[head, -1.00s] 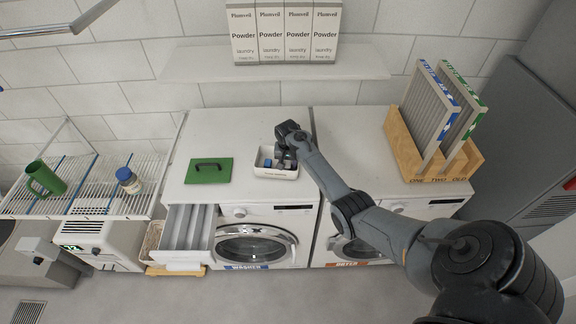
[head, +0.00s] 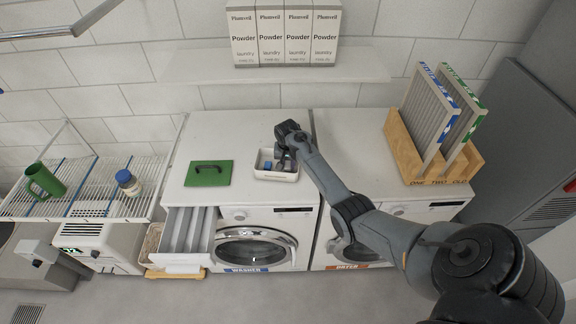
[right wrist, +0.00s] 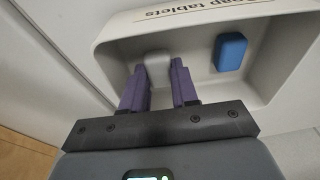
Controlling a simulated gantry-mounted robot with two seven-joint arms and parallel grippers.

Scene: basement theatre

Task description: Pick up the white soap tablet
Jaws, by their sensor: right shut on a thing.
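My right gripper (head: 283,161) reaches into a small white tray (head: 276,177) marked for soap tablets, on top of the washer. In the right wrist view its purple fingers (right wrist: 159,78) are shut on the white soap tablet (right wrist: 157,63), whose far end shows between the fingertips. The tablet is low in the tray; I cannot tell if it touches the tray floor. A blue tablet (right wrist: 231,52) lies in the tray, to the right of the fingers in that view. My left gripper is not in view.
A green lid with a handle (head: 209,172) lies left of the tray. A shelf (head: 225,66) with powder boxes (head: 285,35) hangs behind it. A wooden rack (head: 401,143) holds panels on the dryer. An open drawer (head: 187,229) sticks out at the washer's front.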

